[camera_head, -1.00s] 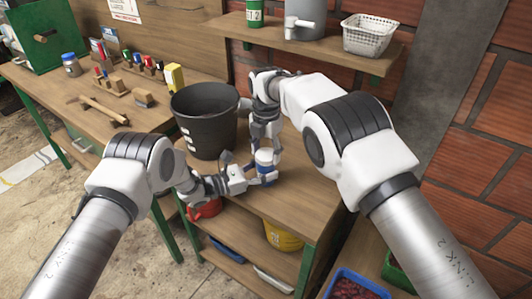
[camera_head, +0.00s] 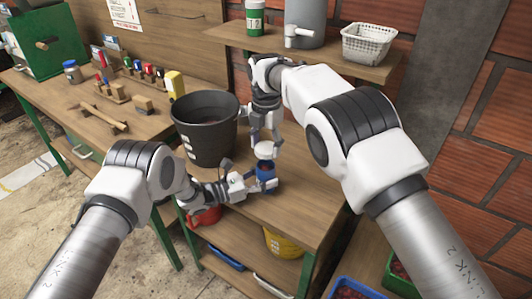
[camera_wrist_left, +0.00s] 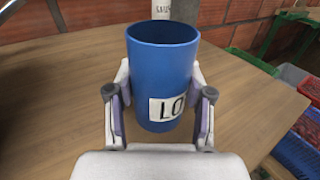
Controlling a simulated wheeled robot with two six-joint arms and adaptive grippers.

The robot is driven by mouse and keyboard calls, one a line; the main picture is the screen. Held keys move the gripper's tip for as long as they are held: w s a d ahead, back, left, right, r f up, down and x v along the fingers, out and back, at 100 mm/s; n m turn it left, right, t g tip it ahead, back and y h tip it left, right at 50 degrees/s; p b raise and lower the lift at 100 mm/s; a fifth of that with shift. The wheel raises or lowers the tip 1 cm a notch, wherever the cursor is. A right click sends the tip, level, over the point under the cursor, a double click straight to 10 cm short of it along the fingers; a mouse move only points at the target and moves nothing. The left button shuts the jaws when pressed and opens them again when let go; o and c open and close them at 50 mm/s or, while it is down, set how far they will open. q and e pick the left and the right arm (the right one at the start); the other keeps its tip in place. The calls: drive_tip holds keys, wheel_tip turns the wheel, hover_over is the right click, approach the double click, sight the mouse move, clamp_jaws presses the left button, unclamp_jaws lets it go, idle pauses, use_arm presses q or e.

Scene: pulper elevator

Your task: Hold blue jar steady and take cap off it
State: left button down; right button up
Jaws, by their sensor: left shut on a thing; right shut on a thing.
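The blue jar (camera_head: 266,177) stands upright on the wooden table, its mouth open. In the left wrist view the jar (camera_wrist_left: 163,75) shows its open rim and a white label with "LO" readable. My left gripper (camera_head: 262,184) is shut around the jar's sides; its fingers (camera_wrist_left: 160,105) flank it in the wrist view. The white cap (camera_head: 264,150) is above the jar, apart from it. My right gripper (camera_head: 264,138) points down and is shut on the cap. The right fingertips are small and partly hidden in the head view.
A black bucket (camera_head: 206,130) stands close behind and left of the jar. A shelf (camera_head: 335,58) above carries a grey container (camera_head: 306,30) and a white basket (camera_head: 367,43). The table (camera_head: 300,205) is clear right of the jar. A yellow bucket (camera_head: 283,243) sits below.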

use_arm(q)
drive_tip(key=shift+c, duration=1.8)
unclamp_jaws()
